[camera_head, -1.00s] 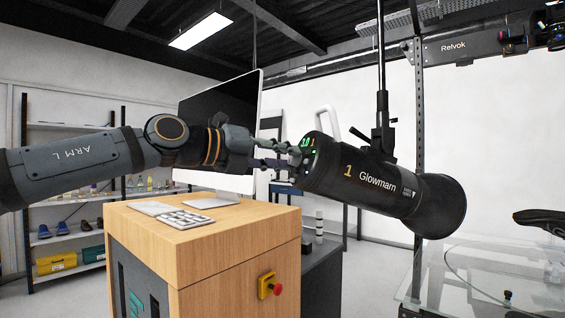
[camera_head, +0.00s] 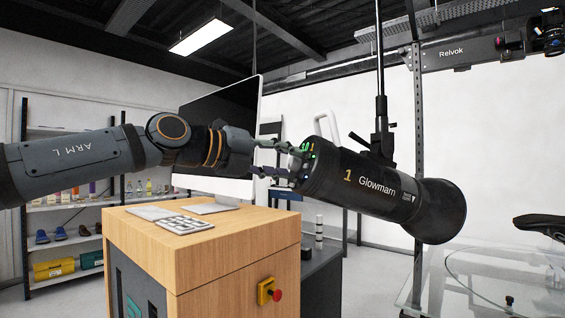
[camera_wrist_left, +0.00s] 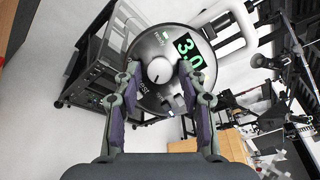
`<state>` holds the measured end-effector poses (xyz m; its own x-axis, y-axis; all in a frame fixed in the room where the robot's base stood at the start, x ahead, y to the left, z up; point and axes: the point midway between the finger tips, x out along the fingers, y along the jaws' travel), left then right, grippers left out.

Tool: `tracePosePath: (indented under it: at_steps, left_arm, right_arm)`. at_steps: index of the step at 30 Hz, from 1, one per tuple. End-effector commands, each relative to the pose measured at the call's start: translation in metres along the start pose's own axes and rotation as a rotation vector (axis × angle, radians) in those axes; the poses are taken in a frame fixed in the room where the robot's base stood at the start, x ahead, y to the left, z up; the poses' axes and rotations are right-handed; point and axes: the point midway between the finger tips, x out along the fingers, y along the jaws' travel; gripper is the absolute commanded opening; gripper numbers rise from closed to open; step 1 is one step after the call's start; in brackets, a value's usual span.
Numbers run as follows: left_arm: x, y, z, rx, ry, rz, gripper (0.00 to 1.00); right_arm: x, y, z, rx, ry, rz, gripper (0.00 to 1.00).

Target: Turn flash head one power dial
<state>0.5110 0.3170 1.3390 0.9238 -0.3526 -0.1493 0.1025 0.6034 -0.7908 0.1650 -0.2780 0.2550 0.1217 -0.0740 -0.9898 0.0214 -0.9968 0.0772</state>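The flash head 1 (camera_head: 380,190) is a black cylinder marked "1 Glowmam", hanging from a black pole, its back panel facing left. In the left wrist view its round back panel (camera_wrist_left: 145,45) carries a light round power dial (camera_wrist_left: 158,70) and a green display (camera_wrist_left: 188,50) reading 3.0. My left gripper (camera_head: 296,164) reaches the panel from the left. In the left wrist view its fingers (camera_wrist_left: 158,77) are open, one on each side of the dial, with gaps visible between them and it.
A wooden cabinet (camera_head: 210,245) with a keyboard (camera_head: 185,224), a monitor (camera_head: 225,115) and a red stop button (camera_head: 277,295) stands below my left arm. A metal post (camera_head: 418,150) and a glass table (camera_head: 460,285) are at the right.

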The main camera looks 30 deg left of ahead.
Motion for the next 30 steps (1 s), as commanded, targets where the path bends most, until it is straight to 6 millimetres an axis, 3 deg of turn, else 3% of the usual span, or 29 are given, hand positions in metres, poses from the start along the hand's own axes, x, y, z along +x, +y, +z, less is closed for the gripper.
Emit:
tracePosePath:
  at_steps: [9,13,24,30]
  left_arm:
    - [-0.001,0.0,0.0,0.0,0.0,-0.001,0.49]
    - [-0.011,-0.001,0.0,0.0,0.001,-0.006,0.49]
    - [-0.09,-0.002,0.0,0.0,-0.001,-0.011,0.49]
    - [-0.116,-0.001,0.0,0.0,0.0,-0.005,0.49]
  right_arm:
    - [0.0,0.001,0.005,-0.001,-0.005,0.001,0.0]
    - [0.0,0.001,0.004,-0.001,-0.005,0.001,0.0]
    - [0.0,0.0,0.002,0.0,-0.002,0.0,0.0]
    - [0.0,0.0,0.001,0.0,-0.002,0.0,0.0]
